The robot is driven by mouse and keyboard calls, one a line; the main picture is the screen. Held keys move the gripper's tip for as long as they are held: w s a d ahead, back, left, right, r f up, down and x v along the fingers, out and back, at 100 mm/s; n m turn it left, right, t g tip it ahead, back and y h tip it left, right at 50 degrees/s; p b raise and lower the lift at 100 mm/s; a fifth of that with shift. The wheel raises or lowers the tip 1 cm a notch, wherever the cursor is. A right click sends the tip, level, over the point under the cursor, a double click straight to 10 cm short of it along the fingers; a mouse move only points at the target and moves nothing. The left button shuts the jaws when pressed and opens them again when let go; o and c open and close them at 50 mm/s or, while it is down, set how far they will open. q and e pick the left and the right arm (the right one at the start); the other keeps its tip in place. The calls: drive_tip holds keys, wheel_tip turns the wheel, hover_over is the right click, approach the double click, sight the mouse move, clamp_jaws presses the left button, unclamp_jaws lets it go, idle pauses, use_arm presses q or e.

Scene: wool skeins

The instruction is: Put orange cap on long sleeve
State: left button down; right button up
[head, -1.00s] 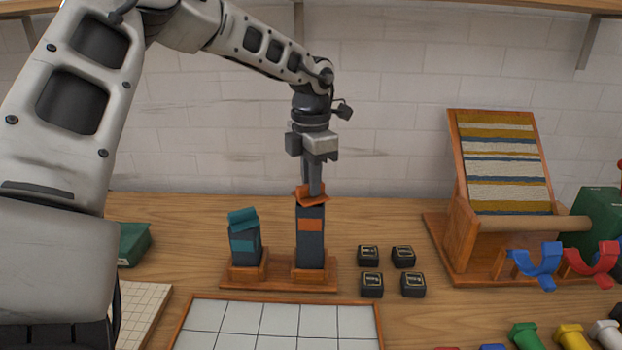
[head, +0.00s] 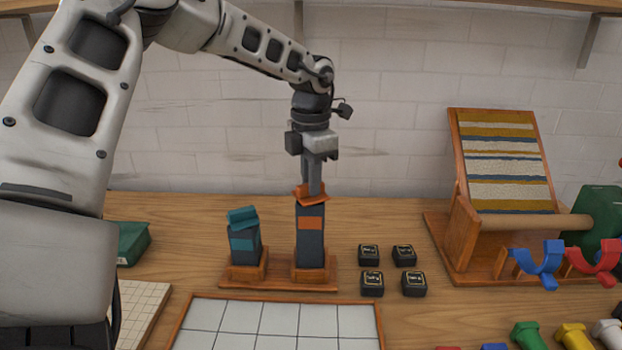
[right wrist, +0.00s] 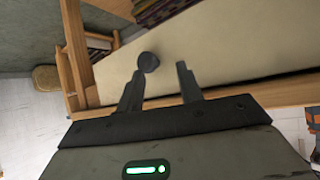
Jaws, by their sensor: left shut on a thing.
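The long sleeve (head: 310,245), dark with an orange band, stands upright on the right post of a wooden stand (head: 280,284). The orange cap (head: 312,198) is at the top of this sleeve, slightly tilted; I cannot tell whether it is fully seated. My left gripper (head: 313,188) points down from above and is shut on the orange cap. A shorter dark sleeve (head: 244,246) with a teal band stands on the left post, with a tilted teal cap (head: 242,217) on top. My right gripper (right wrist: 160,88) shows in the right wrist view, open, with nothing between its fingers.
Several small black boxes (head: 372,283) lie right of the stand. A framed white grid tray (head: 260,325) is in front. A wooden rack with striped cloth (head: 500,165) stands right, near blue (head: 541,264) and red (head: 597,262) holders. A green box (head: 133,243) is left.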

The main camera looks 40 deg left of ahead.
idle(0.4)
use_arm(q)
drive_tip(key=c, duration=0.8)
unclamp_jaws()
drive_tip(key=shift+c, duration=0.2)
drive_tip(key=shift+r+p, duration=0.75)
drive_tip(key=shift+r, duration=0.6)
drive_tip(key=shift+r+p, duration=0.65)
drive_tip(key=shift+r, duration=0.4)
drive_tip(key=shift+r+p, duration=0.7)
drive_tip(key=shift+r, duration=0.45)
